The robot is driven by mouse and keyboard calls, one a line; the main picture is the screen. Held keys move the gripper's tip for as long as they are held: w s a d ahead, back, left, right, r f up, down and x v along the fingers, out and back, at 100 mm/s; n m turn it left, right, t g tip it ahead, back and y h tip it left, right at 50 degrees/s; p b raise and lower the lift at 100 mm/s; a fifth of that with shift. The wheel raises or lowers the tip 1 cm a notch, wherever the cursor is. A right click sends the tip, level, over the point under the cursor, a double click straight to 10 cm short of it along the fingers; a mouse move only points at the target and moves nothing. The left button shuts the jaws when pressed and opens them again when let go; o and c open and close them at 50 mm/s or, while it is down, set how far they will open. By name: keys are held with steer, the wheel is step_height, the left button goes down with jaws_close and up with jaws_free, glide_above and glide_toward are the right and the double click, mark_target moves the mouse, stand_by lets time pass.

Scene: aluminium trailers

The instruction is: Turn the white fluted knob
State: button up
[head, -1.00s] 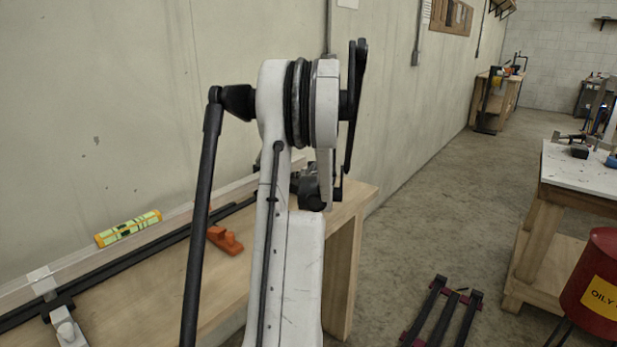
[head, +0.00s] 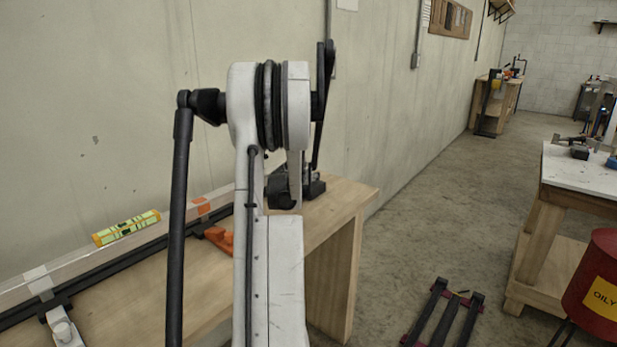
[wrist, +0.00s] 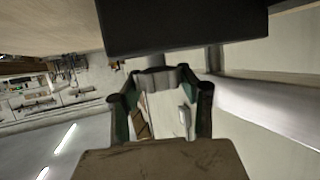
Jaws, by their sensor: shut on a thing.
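In the wrist view a pale grey-white fluted knob (wrist: 162,78) sits between the tips of my gripper (wrist: 161,98). The two green-and-dark fingers are closed on its sides. A dark block (wrist: 185,28) lies just beyond the knob and hides part of what is around it. In the head view my arm stands in front of the bench and hides the fingers and the gripped knob.
The wooden bench (head: 335,215) runs along the wall. It bears a long rail with a yellow-green level (head: 127,228), an orange piece (head: 218,238) and a pale clamp-like part (head: 64,328).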

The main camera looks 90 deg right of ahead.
steer(key=shift+m+g+y+b, duration=0.3)
steer(key=shift+m+g+y, duration=0.8)
steer(key=shift+m+g, duration=1.05)
steer(key=shift+a+g, duration=0.1)
steer(key=shift+g, duration=0.15)
steer(key=o, duration=1.2)
steer(key=shift+w, duration=0.1)
steer(key=v, duration=1.1)
steer(key=shift+w+a+r, duration=0.15)
steer(key=shift+w+a, duration=0.1)
steer(key=shift+a, duration=0.05)
